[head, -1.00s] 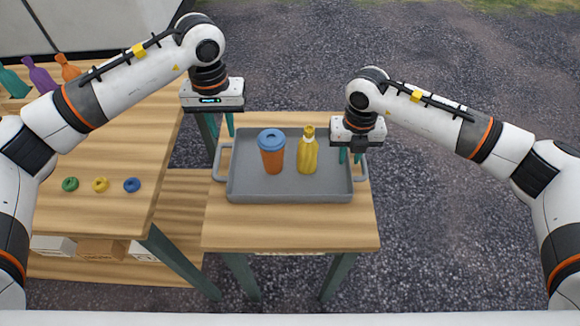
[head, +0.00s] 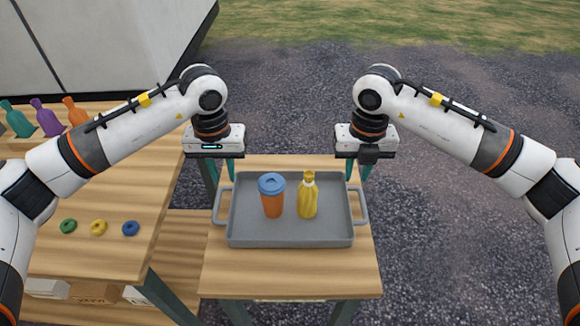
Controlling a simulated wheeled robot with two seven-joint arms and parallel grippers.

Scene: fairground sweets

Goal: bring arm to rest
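My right gripper (head: 358,171) hangs over the back right corner of the small table, clear of the tray. Its teal fingers are also apart and empty. The grey tray (head: 290,239) lies on the small table. An orange cup with a blue lid (head: 272,198) and a yellow bottle (head: 308,198) stand upright in it, side by side.
The larger wooden table (head: 100,260) at left holds a green ring (head: 68,226), a yellow ring (head: 98,228) and a blue ring (head: 130,228). Teal, purple and orange bottles (head: 76,112) stand at its back. Gravel (head: 460,240) lies open at right.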

